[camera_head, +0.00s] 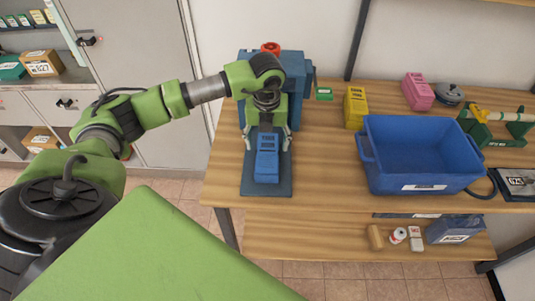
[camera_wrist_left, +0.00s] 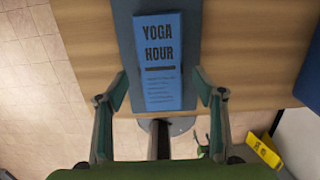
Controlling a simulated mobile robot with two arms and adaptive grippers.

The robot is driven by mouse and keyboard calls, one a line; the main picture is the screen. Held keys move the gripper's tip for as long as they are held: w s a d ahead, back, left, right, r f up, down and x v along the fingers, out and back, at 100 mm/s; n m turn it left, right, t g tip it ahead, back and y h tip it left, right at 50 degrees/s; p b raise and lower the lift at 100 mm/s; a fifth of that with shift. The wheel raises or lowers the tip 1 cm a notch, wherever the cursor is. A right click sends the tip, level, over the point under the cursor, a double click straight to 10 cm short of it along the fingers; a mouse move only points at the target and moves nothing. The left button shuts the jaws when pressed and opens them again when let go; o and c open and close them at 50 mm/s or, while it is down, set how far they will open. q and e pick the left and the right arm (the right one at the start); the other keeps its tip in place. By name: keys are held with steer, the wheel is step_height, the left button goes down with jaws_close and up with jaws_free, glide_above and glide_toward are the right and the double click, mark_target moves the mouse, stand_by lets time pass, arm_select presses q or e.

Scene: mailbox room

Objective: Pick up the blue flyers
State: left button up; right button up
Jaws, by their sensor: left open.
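The blue flyers (camera_head: 267,166) form a small stack on a dark blue mat (camera_head: 252,188) at the left part of the wooden table. In the left wrist view, the flyers (camera_wrist_left: 161,60) show the printed words "YOGA HOUR". My left gripper (camera_head: 267,143) is over the mat with one finger on each side of the stack. In the left wrist view, the left gripper (camera_wrist_left: 161,95) is open, with gaps between its fingers and the flyers' sides. I cannot tell how high its fingertips are above the mat. My right gripper is not in view.
A blue machine (camera_head: 294,72) stands behind the flyers. Bare tabletop (camera_head: 325,165) lies between mat and bin. A lower shelf (camera_head: 335,235) holds small items.

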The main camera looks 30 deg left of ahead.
arm_select(q)
steer(key=shift+w+a+f, duration=0.1)
steer(key=shift+w+f, duration=0.1)
steer(key=shift+f, duration=1.05)
steer(key=c, duration=1.7)
steer(key=shift+r, duration=0.1)
jaws_close()
